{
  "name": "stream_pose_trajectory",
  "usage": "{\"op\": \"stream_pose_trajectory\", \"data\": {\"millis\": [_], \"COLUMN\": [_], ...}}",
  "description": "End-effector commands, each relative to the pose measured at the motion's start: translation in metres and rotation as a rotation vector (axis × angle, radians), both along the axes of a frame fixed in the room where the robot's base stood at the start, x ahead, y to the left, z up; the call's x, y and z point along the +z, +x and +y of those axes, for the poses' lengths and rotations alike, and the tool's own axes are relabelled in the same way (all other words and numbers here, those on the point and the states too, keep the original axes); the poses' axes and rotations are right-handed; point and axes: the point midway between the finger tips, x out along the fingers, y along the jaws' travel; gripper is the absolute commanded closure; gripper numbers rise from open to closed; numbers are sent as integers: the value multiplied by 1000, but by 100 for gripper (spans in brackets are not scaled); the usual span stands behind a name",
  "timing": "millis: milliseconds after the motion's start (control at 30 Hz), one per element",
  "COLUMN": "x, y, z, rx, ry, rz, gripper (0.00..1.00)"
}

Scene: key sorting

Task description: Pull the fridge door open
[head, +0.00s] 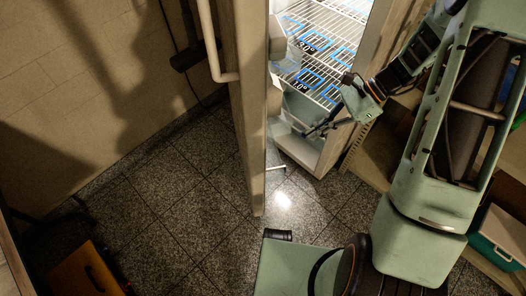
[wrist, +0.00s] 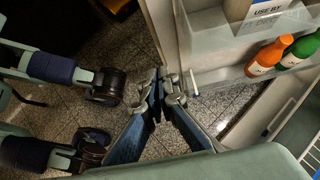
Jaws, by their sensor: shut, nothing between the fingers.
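The fridge door (head: 246,120) stands open, seen nearly edge-on in the head view. Its long pale bar handle (head: 212,45) is on the left, outer side. The lit fridge (head: 310,155) shows wire shelves (head: 318,48) with blue-framed labels. My gripper (head: 312,131) is in front of the fridge opening, on the inner side of the door and away from the handle. In the wrist view my gripper (wrist: 160,82) is shut and empty, with its tips close to the door's edge (wrist: 162,40). I cannot tell whether they touch it.
Door bins in the wrist view hold an orange bottle (wrist: 266,57) and a green bottle (wrist: 302,50). A teal and white cooler (head: 498,237) sits at the right. An orange-brown box (head: 82,270) is at the lower left. The tiled floor (head: 165,210) left of the door is clear.

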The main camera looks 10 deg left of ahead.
Motion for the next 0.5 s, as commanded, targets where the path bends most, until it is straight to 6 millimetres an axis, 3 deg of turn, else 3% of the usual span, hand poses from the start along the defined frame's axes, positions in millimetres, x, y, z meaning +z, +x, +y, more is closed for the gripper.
{"op": "stream_pose_trajectory", "data": {"millis": [167,500], "x": [-8,-58], "y": [-5,-24], "z": [11,55], "rx": [6,6], "ry": [19,17], "rz": [9,12], "gripper": [100,100]}}
